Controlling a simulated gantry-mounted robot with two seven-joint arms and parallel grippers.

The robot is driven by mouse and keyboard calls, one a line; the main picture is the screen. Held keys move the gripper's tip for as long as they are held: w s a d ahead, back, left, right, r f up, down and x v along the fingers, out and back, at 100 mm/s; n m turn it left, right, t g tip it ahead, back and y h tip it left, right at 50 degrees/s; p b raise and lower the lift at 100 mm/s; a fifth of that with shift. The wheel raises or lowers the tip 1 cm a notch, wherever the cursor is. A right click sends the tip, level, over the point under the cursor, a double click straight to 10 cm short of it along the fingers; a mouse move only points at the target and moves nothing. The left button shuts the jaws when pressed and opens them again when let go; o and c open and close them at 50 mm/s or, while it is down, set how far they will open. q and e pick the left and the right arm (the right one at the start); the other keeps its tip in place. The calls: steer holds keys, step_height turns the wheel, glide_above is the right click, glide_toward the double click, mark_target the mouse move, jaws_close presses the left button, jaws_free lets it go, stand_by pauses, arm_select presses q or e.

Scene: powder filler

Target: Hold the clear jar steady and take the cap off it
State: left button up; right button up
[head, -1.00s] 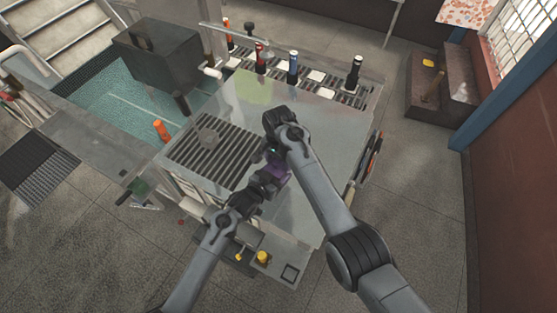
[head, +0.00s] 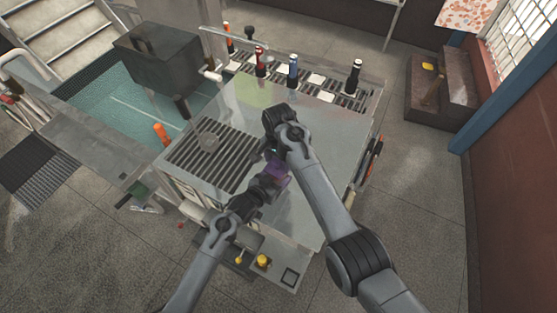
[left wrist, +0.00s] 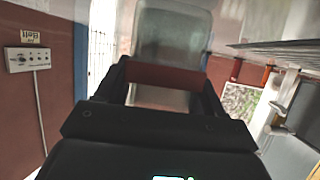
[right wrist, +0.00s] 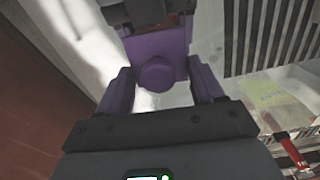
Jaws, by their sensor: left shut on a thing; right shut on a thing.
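My left gripper (head: 270,180) and right gripper (head: 271,155) meet above the front of the machine's worktop. In the left wrist view, the left fingers (left wrist: 165,85) are dark and apart, shut on the clear jar (left wrist: 165,100); its see-through outline is hard to make out. In the right wrist view, the purple right fingers (right wrist: 160,92) stand either side of a round purple piece (right wrist: 157,77), apparently the cap. A purple block and dark gripper parts lie just beyond it. In the head view the arms hide the jar and cap. Whether the cap is apart from the jar, I cannot tell.
A dark box (head: 160,55) stands at back left.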

steer(key=shift+r, duration=2.05)
arm_select(q)
steer(key=o, duration=1.6)
